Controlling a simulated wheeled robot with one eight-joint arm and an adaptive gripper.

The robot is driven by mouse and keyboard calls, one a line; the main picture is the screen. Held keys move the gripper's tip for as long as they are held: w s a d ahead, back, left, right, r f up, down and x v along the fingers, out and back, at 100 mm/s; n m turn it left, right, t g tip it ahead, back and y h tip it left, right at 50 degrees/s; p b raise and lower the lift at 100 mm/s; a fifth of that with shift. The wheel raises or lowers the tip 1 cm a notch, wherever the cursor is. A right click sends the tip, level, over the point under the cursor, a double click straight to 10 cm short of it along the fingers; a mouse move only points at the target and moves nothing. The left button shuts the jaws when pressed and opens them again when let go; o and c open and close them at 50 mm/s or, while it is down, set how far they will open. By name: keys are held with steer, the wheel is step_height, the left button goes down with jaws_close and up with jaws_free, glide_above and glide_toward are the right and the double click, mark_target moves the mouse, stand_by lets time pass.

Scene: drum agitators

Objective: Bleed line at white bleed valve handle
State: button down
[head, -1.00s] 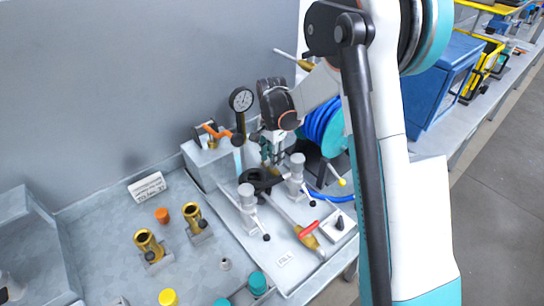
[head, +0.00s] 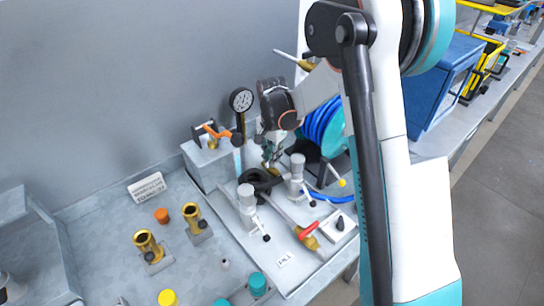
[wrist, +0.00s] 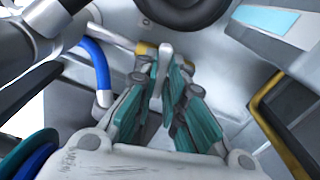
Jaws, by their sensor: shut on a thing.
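The white bleed valve handle (wrist: 166,55) shows in the wrist view as a pale upright lever beside a brass part (wrist: 147,48). My gripper (wrist: 164,72) has its teal-padded fingers shut on this handle, and the lever's top stands out beyond the fingertips. In the head view my gripper (head: 271,152) is low over the back of the fixture plate, between the black round part and the blue hose reel. The arm and fingers hide the handle there.
A gauge (head: 242,100) and an orange-handled valve (head: 213,130) stand behind to the left. Grey clamps (head: 248,206) and a red-handled brass valve (head: 308,231) are in front. A blue hose reel (head: 325,124) is close on the right. Brass fittings (head: 148,245) stand at left.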

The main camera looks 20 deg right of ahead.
steer(key=n, duration=0.4)
steer(key=shift+n, duration=0.3)
steer(key=n, duration=0.3)
steer(key=shift+n+b, duration=0.3)
steer(key=shift+n, duration=0.1)
steer(key=n, duration=0.3)
steer(key=shift+n, duration=2.1)
steer(key=shift+w, duration=0.1)
steer(key=c, duration=1.7)
jaws_free()
steer(key=shift+o, duration=0.2)
